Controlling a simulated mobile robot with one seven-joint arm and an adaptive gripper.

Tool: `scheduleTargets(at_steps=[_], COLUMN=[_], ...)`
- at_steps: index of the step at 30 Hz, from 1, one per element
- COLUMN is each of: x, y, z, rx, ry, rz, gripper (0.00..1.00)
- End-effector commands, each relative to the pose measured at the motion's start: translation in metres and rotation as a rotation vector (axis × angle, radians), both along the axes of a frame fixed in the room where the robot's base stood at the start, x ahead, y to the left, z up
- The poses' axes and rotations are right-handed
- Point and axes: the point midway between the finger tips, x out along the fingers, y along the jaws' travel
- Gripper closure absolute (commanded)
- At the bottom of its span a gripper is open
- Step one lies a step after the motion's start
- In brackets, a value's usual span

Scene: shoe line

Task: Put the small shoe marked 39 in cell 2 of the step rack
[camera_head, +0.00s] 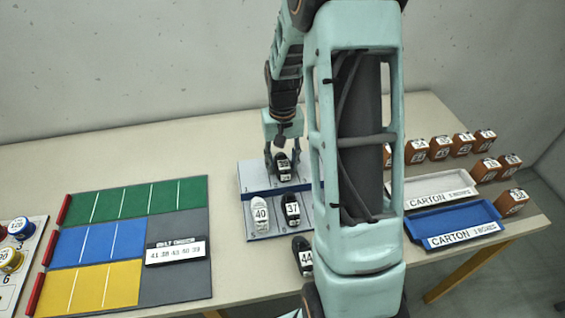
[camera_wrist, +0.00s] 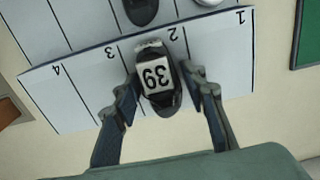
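The small black shoe marked 39 (camera_wrist: 158,77) is at cell 2 of the step rack's upper step (camera_wrist: 232,62), between the lines beside the printed 2. It also shows in the head view (camera_head: 283,168). My gripper (camera_wrist: 160,78) is low over the rack with one finger on each side of the shoe. Narrow gaps seem to show between fingers and shoe, so it looks open around it. The rack (camera_head: 256,181) also shows in the head view, its right part hidden by my arm. The shoe's underside is hidden.
On the lower step stand a white shoe marked 40 (camera_head: 261,214) and a black shoe marked 37 (camera_head: 292,209). A black shoe marked 44 (camera_head: 303,257) is in front. Right are a white tray (camera_head: 411,203), a blue tray (camera_head: 422,238) and several brown boxes. A coloured board (camera_head: 190,230) lies left.

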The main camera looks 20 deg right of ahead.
Motion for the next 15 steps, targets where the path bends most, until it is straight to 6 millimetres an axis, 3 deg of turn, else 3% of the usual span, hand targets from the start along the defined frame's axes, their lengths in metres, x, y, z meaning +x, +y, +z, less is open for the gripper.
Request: scheduleTargets(at_steps=[10,15], x=[0.0,0.001], y=[0.0,0.0], z=[0.001,0.017], rx=[0.0,-0.001], ry=[0.0,-0.004], rz=[0.0,0.0], gripper=[0.52,0.52])
